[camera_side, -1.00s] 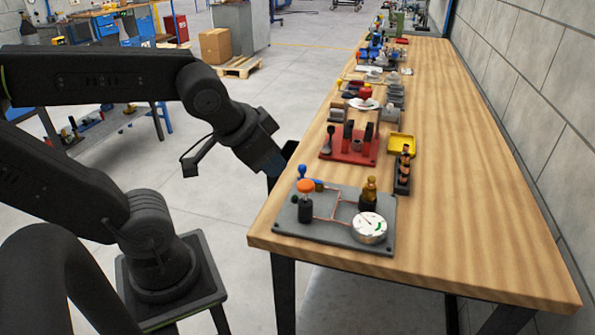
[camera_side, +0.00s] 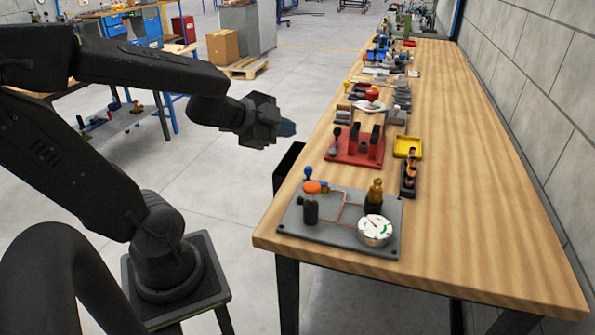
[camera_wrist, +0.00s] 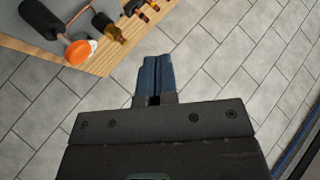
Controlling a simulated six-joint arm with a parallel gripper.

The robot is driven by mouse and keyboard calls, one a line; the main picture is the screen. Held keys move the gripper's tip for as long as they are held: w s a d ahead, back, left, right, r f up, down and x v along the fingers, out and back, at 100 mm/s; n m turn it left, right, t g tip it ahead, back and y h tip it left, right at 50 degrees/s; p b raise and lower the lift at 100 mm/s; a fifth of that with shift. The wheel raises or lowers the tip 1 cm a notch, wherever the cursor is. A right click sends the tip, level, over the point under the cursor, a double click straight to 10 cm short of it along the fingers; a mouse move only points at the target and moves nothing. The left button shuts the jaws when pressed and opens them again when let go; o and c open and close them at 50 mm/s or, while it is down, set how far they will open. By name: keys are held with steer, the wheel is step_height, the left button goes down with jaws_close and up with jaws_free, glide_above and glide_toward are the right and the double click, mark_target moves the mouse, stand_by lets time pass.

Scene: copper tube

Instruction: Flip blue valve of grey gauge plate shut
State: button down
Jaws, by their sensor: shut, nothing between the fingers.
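The grey gauge plate (camera_side: 330,236) lies at the near left corner of the wooden bench. It bears a blue valve (camera_side: 308,174) at its far left, an orange knob (camera_side: 312,187) on a dark body, a brass fitting (camera_side: 376,190), thin copper tubes and a round white gauge (camera_side: 374,230). My gripper (camera_side: 290,128) is shut and empty, off the bench's left edge, above and beyond the plate. In the wrist view my blue fingers (camera_wrist: 155,78) are together over the floor. Part of the plate (camera_wrist: 80,10) and the orange knob (camera_wrist: 80,50) show at upper left there.
The bench (camera_side: 480,190) runs away from the side camera, with bare wood along its right side. Behind the plate are a red fixture (camera_side: 355,150), a yellow tray (camera_side: 407,147) and a dark holder (camera_side: 409,178). More fixtures stand farther back.

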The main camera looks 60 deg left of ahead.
steer(key=s+a+f+m+g+h, duration=0.1)
steer(key=s+f+m+g+h, duration=0.1)
steer(key=s+f+g, duration=0.3)
steer(key=shift+s+a+m, duration=0.25)
steer(key=shift+s+m, duration=0.05)
steer(key=shift+w+f, duration=0.1)
steer(key=shift+f, duration=0.05)
steer(key=x, duration=1)
steer(key=shift+w+a, duration=0.25)
steer(key=shift+w, duration=0.3)
steer(key=shift+w+a, duration=0.25)
steer(key=shift+w, duration=0.3)
steer(key=shift+w+a, duration=0.35)
steer(key=shift+w, duration=0.3)
